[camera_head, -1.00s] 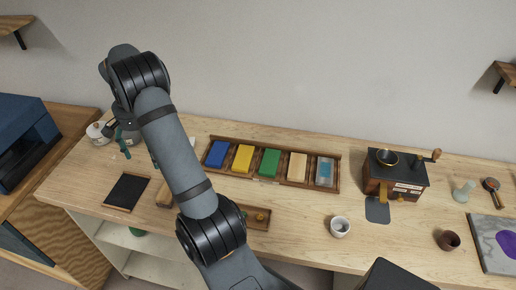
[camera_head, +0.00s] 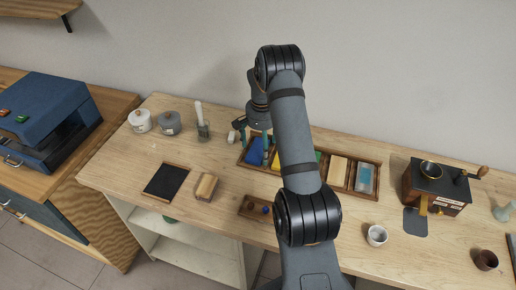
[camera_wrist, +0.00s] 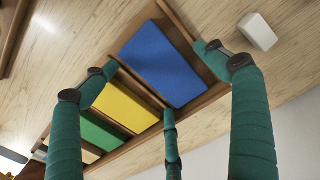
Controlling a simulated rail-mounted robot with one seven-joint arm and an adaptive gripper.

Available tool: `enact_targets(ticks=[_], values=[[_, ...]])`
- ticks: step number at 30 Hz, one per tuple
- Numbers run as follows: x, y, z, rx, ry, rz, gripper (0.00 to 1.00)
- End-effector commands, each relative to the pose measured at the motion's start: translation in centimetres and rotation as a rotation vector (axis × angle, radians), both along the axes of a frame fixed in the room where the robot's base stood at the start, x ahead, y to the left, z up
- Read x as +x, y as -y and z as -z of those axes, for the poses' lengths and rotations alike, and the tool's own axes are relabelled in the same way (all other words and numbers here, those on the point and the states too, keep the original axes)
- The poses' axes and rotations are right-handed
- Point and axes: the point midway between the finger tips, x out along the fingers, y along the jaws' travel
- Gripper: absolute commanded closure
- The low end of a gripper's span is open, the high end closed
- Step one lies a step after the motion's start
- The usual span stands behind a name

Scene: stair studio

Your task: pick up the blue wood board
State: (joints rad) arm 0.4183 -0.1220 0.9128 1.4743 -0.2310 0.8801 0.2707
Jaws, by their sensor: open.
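The blue wood board (camera_wrist: 165,62) lies flat in the end compartment of a wooden tray (camera_head: 367,193) on the workbench. In the head view, a bit of the blue board (camera_head: 254,154) shows below my gripper (camera_head: 256,143). In the wrist view, my green-wrapped gripper (camera_wrist: 155,75) is open and empty, its fingers spread around and above the blue board. I cannot tell whether any fingertip touches the board or tray. The yellow board (camera_wrist: 124,107) and the green board (camera_wrist: 100,132) lie beside it in the tray. My arm hides part of the tray in the head view.
A small white block (camera_wrist: 258,31) lies close beside the tray's end. A brush (camera_head: 202,122) and pots (camera_head: 170,122) stand to the left. A mill-like box (camera_head: 436,187) stands at the right. The bench's front left holds a black panel (camera_head: 166,181) and a wooden block (camera_head: 206,187).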

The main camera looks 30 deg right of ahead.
Motion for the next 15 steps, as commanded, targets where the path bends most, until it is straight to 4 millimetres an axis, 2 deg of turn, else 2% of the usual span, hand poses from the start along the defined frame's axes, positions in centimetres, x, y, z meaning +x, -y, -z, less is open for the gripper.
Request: enact_targets(ticks=[7,15], values=[[0.04,0.0,0.26,-0.001,0.002,0.0,0.14],[0.03,-0.01,0.24,-0.001,0.001,-0.001,0.29]])
